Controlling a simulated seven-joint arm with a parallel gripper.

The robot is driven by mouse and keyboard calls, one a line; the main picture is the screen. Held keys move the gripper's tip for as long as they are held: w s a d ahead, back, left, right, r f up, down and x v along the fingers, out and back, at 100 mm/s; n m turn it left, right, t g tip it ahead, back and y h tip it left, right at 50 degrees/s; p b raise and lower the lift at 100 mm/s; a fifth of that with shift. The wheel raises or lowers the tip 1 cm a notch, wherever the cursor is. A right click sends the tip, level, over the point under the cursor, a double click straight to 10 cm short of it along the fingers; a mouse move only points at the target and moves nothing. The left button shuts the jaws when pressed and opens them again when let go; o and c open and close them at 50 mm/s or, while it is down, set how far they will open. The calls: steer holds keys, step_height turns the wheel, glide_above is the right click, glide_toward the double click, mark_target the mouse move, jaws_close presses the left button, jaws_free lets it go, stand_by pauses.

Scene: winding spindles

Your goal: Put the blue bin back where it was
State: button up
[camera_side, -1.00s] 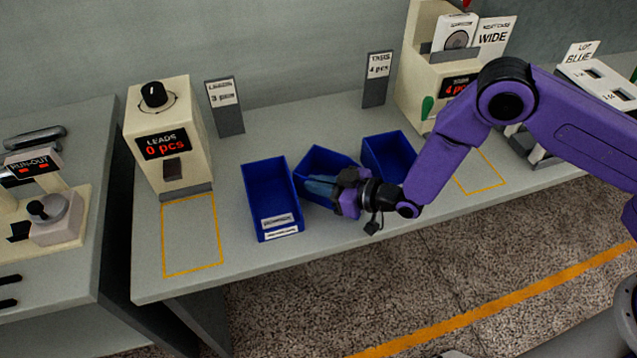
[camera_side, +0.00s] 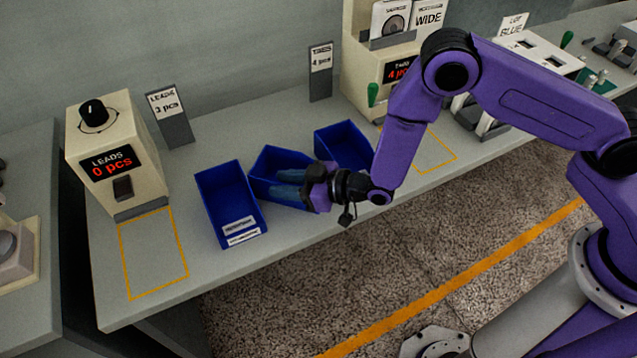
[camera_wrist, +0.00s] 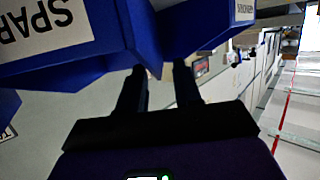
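Three blue bins stand in a row on the bench. The left bin (camera_side: 222,190) and the right bin (camera_side: 340,140) are upright. The middle bin (camera_side: 268,165) is turned out of line with the left one, close between them. My gripper (camera_side: 282,187) is at the middle bin's front right, its two fingers apart. In the wrist view the fingers (camera_wrist: 158,88) have a gap between them, by the corner of a blue bin labelled "SPAR" (camera_wrist: 60,60). Whether they touch the bin is unclear. The gripper hides part of the middle bin's front.
A LEADS dispenser reading 0 pcs (camera_side: 115,160) stands at left, behind an empty yellow outline (camera_side: 153,255). A LEADS sign (camera_side: 170,118) and a TAGS sign (camera_side: 320,72) stand behind the bins. Another dispenser (camera_side: 385,60) and yellow outline (camera_side: 437,150) are at right.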

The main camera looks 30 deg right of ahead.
steer(key=v, duration=0.9)
steer(key=shift+s+r, duration=0.1)
steer(key=s+d+r+n+g+h, duration=0.2)
steer(key=s+d+r+g+h, duration=0.4)
steer(key=s+r, duration=0.4)
steer(key=s+d+r+g+h, duration=0.2)
steer(key=s+d+r, duration=0.1)
steer(key=s+d, duration=0.4)
steer(key=s+d+r+n+g+h, duration=0.1)
steer(key=s+d+r+g+h, duration=0.1)
steer(key=s+d, duration=0.5)
steer(key=d+r, duration=0.1)
steer(key=d, duration=0.4)
steer(key=shift+r+n, duration=0.3)
steer(key=shift+w, duration=0.1)
